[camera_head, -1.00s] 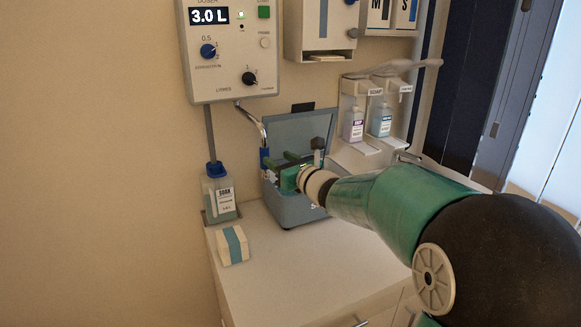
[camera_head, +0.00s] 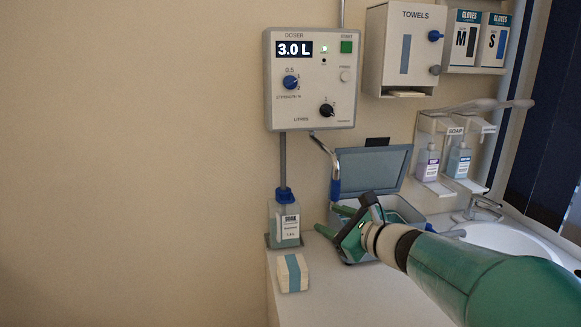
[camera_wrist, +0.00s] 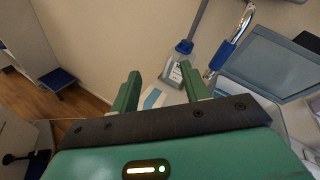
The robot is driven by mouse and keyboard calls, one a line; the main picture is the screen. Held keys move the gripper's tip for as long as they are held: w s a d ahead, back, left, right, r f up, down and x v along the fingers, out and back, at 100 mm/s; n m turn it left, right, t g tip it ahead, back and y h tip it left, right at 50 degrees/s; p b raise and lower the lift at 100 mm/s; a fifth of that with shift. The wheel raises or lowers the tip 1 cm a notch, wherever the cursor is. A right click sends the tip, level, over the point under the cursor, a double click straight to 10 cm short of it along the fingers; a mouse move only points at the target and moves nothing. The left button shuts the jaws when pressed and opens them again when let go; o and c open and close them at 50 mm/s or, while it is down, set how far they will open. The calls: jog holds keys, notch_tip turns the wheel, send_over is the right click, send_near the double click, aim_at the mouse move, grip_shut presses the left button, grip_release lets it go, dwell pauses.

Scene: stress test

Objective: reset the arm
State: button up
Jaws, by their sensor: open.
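My green arm reaches in from the lower right in the head view, and my gripper (camera_head: 330,220) at its end points left. The gripper overlaps the front left of an open grey box (camera_head: 410,213) with a raised lid; I cannot tell if it touches it. In the wrist view my gripper (camera_wrist: 160,72) has its two green fingers spread apart, with nothing held between them.
A labelled bottle (camera_head: 285,225) stands behind the block. A doser panel (camera_head: 310,80) reading 3.0 L and a towel dispenser (camera_head: 405,50) hang on the wall. Soap bottles (camera_head: 428,162) and a sink (camera_head: 505,240) are at right. The wall side at left is clear.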

jog(key=s+a+f+n+g+h, duration=0.1)
jog(key=s+a+f+n+g, duration=0.2)
jog(key=s+n, duration=0.35)
jog(key=s+a+f+n+g+h, duration=0.1)
jog(key=s+a+f+n+g, duration=0.15)
jog(key=s+n, duration=0.45)
jog(key=s+d+f+n+g+h, duration=0.1)
jog(key=s+d+f+n+h, duration=0.1)
jog(key=s+d+n+h, duration=0.1)
jog(key=s+d+f+n+g+h, duration=0.1)
jog(key=s+d+n+h, duration=0.2)
jog(key=s, duration=0.7)
jog(key=d+n, duration=0.2)
jog(key=n, duration=0.2)
jog(key=shift+d+f+n+h, duration=0.15)
jog(key=shift+f+n+h, duration=0.15)
jog(key=shift+f+n, duration=0.05)
